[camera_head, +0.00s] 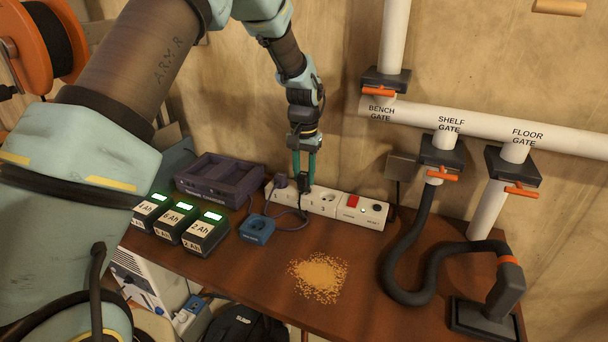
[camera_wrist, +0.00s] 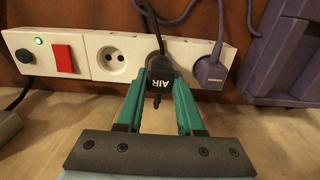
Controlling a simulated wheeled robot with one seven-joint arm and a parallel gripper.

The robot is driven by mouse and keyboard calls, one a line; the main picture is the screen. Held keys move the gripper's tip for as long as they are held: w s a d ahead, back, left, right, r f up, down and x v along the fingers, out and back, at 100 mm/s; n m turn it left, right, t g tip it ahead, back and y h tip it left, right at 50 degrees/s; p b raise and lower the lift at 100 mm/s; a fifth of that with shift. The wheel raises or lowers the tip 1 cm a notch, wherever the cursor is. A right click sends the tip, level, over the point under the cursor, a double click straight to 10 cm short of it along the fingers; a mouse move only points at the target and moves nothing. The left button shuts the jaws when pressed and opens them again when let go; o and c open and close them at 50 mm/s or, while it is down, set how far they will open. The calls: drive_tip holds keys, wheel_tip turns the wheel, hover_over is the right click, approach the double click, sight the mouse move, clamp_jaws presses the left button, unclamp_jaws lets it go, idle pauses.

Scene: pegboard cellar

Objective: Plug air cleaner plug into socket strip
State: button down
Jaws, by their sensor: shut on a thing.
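The white socket strip (camera_head: 322,204) lies along the back of the bench against the wall. In the wrist view, the strip (camera_wrist: 130,48) shows one free round socket, a red switch, a green light and a black knob. My gripper (camera_head: 304,180) is shut on a black plug (camera_wrist: 157,76) marked AIR, its cord running up behind. The plug is at the strip's face between the free socket and a purple plug (camera_wrist: 211,72) that sits in the strip. The plug hides the socket behind it; I cannot tell whether its pins are in.
A purple charger (camera_head: 215,178), several battery packs (camera_head: 205,235) and a blue box (camera_head: 257,230) stand left of the strip. Sawdust (camera_head: 318,277) lies on the open bench in front. A dark hose (camera_head: 408,296) and its floor nozzle (camera_head: 484,318) occupy the right.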

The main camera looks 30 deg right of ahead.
drive_tip(key=shift+r, duration=0.15)
drive_tip(key=shift+r+p, duration=1.25)
drive_tip(key=shift+r, duration=0.65)
drive_tip(key=s+d+r, duration=0.1)
drive_tip(key=s+d, duration=0.3)
drive_tip(key=s, duration=0.1)
drive_tip(key=shift+s+d+r, duration=0.2)
idle(0.5)
drive_tip(key=shift+f+b, duration=0.65)
drive_tip(key=shift+f, duration=0.85)
drive_tip(key=shift+f+b, duration=0.65)
drive_tip(key=shift+f, duration=0.55)
idle(2.0)
